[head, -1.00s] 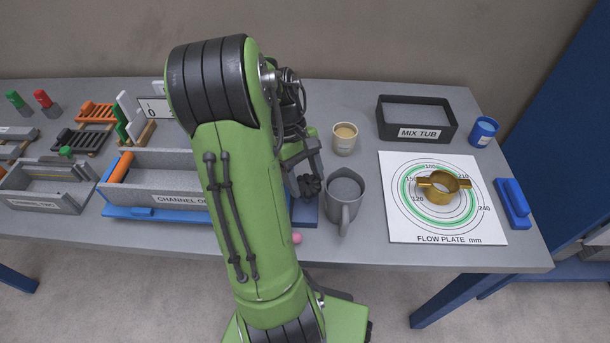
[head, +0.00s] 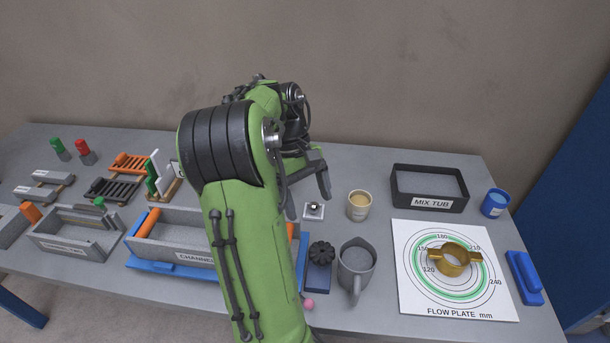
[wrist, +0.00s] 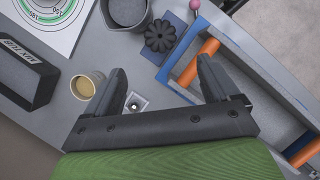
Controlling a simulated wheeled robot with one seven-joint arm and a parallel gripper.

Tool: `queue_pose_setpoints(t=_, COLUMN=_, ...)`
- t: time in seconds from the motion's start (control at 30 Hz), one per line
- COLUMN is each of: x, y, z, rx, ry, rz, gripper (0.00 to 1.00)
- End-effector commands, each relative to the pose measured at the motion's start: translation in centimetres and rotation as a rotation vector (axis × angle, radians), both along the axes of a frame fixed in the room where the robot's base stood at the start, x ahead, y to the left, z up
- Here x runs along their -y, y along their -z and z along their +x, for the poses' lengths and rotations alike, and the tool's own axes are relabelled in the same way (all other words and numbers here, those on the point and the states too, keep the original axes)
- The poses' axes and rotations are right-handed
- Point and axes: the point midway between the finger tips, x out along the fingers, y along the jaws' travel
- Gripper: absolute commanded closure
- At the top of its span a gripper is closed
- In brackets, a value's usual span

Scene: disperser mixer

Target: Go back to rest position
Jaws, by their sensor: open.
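My gripper (head: 307,188) is raised above the table, left of the beige cup (head: 359,205). In the wrist view my gripper (wrist: 160,85) has its two fingers spread wide with nothing between them. Below and beyond the fingers lie a black fluted rotor (wrist: 160,35) on a blue base and the grey jug (wrist: 125,12). The rotor (head: 321,253) and the jug (head: 356,266) also show in the head view, clear of my gripper. My green arm hides part of the table and of the channel box.
The black mix tub (head: 429,188) stands at the back right, with a blue cup (head: 495,203) beside it. A brass ring (head: 453,260) sits on the white flow plate (head: 410,300). The channel box (head: 180,228) is at left. A small white block (head: 314,211) is near the gripper.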

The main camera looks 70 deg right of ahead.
Motion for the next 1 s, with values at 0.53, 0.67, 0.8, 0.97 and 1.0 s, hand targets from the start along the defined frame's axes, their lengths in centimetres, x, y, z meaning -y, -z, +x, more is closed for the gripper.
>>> queue_pose_setpoints(t=0.53, x=0.6, y=-2.7, z=1.0, rx=0.0, ry=-0.001, rz=0.002, gripper=0.12)
queue_pose_setpoints(t=0.67, x=0.6, y=-2.7, z=1.0, rx=0.0, ry=-0.001, rz=0.002, gripper=0.12)
queue_pose_setpoints(t=0.8, x=0.6, y=-2.7, z=1.0, rx=0.0, ry=-0.001, rz=0.002, gripper=0.12)
queue_pose_setpoints(t=0.97, x=-0.3, y=-3.2, z=1.9, rx=0.024, ry=-0.024, rz=-0.016, gripper=0.12)
queue_pose_setpoints(t=1.0, x=-1.3, y=-3.7, z=2.9, rx=0.05, ry=-0.047, rz=-0.035, gripper=0.12)
